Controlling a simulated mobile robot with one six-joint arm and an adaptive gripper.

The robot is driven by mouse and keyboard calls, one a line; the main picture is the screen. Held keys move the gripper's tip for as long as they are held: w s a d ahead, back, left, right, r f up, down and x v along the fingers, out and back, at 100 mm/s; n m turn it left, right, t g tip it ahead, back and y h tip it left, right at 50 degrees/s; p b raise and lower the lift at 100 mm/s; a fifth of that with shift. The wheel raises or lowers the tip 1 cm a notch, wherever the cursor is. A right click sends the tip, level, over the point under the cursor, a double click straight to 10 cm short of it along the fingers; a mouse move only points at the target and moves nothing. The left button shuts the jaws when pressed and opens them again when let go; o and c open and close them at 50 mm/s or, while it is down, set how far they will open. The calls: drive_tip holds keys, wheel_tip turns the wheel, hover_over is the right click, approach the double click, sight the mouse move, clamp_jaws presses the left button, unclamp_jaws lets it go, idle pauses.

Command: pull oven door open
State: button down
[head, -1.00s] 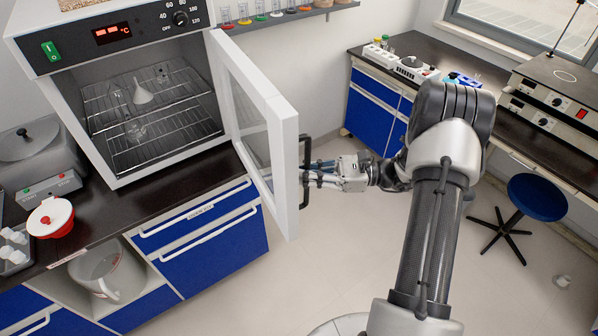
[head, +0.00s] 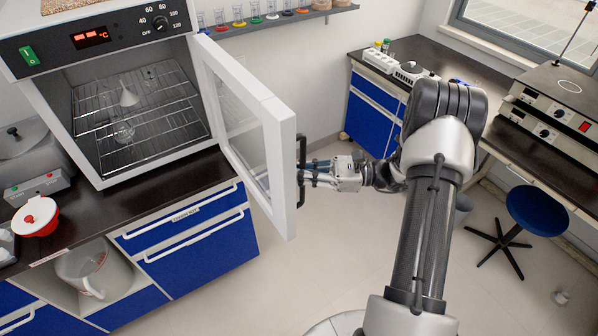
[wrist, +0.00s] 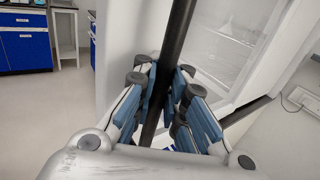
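The oven (head: 20,62) stands on the left counter with its wire racks and glassware visible inside. Its white-framed glass door (head: 279,170) stands wide open, swung out to the right over the floor. The black door handle (head: 301,157) is on the door's outer face, and it also shows in the wrist view as a dark bar (wrist: 178,45). My gripper (head: 308,173) is at the handle. In the wrist view its blue-padded fingers (wrist: 166,100) lie on both sides of the bar and appear closed around it. Exact finger contact is partly hidden.
Below the oven are the dark counter (head: 165,190) and blue drawers (head: 200,249). A blue stool (head: 538,210) stands at right.

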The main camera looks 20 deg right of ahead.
drive_tip(key=c, duration=1.8)
unclamp_jaws()
drive_tip(key=shift+s+d, duration=0.1)
drive_tip(key=shift+s, duration=0.25)
drive_tip(key=shift+o, duration=1)
drive_tip(key=shift+w, duration=0.1)
drive_tip(key=v, duration=1.2)
